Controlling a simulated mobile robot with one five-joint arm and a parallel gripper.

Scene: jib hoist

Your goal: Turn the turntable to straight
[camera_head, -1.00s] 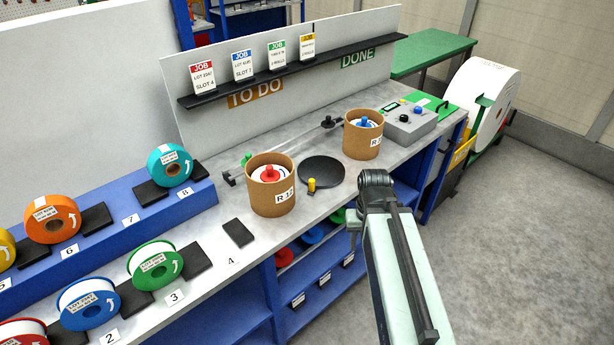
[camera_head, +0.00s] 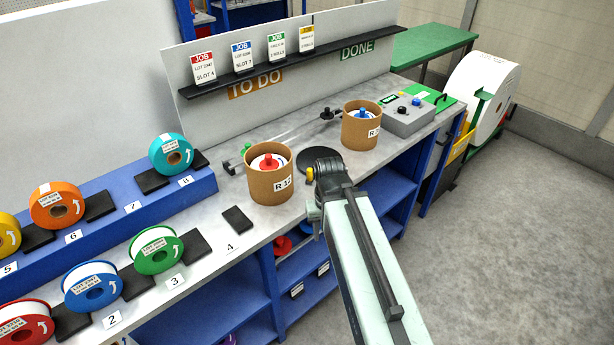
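The turntable, a round black disc (camera_head: 306,159), lies on the grey bench between two brown cardboard tubs. A small yellow knob (camera_head: 310,173) stands at its near edge. My arm covers the right part of the disc. My gripper (camera_head: 316,212) hangs below the arm's end at the bench's front edge, just right of and nearer than the knob. It is seen small and partly hidden, so whether its fingers are open or shut does not show. I see no contact with the knob.
The left tub (camera_head: 269,180) holds a red-topped item and stands close beside the disc. The right tub (camera_head: 361,128) holds a blue-topped item. A grey control box (camera_head: 407,118) is farther right. Coloured reels stand at left. A black shelf (camera_head: 290,69) holds job cards.

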